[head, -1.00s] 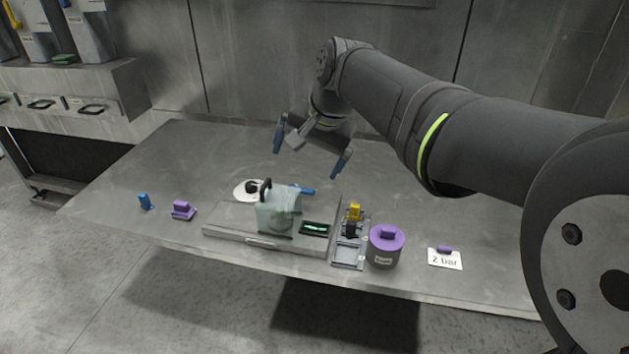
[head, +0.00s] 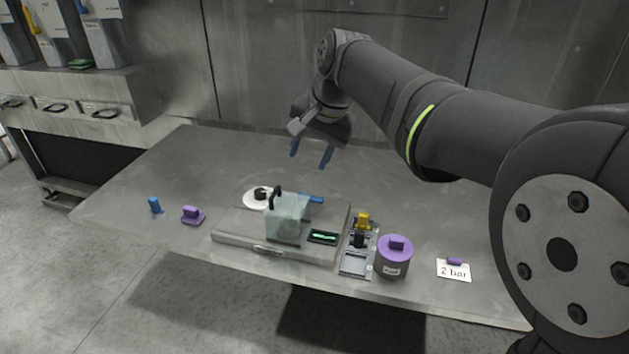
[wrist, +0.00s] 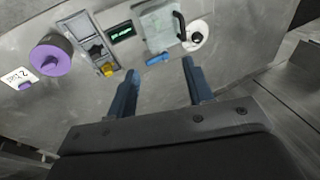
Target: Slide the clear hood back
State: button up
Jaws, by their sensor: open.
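The clear hood (head: 287,219) is a see-through box standing on a flat grey base unit (head: 236,227), with a dark handle (head: 275,196) on its upper left. In the wrist view the hood (wrist: 160,30) and its black handle (wrist: 179,25) lie at the top, beyond my fingers. My gripper (head: 311,156) is open and empty, its two blue fingers pointing down, above the table behind the hood and apart from it. The fingers also show in the wrist view (wrist: 160,85).
Around the hood are a white disc with a black knob (head: 257,198), a blue bar (head: 312,199), a small green-lit display (head: 323,237), a metal fixture with a yellow part (head: 362,219), and a purple-lidded pot (head: 394,258). A "2 bar" card (head: 453,270) lies right; purple (head: 192,215) and blue (head: 155,205) pieces lie left.

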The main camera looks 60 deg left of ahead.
aim_at(274, 191)
jog(key=a+r, duration=0.1)
jog(key=a, duration=0.1)
jog(key=s+a+r+h, duration=0.1)
jog(key=a+r, duration=0.1)
jog(key=s+a+r+h, duration=0.1)
jog(key=a, duration=0.1)
jog(key=shift+a+r, duration=0.25)
jog(key=shift+a, duration=0.1)
jog(key=shift+c, duration=1.1)
jog(key=f, duration=0.5)
jog(key=s+a+f, duration=0.1)
jog(key=f, duration=0.5)
jog(key=s+a+f, duration=0.1)
jog(key=f, duration=0.5)
jog(key=shift+s+a, duration=0.2)
jog(key=shift+c, duration=0.4)
grip_shut()
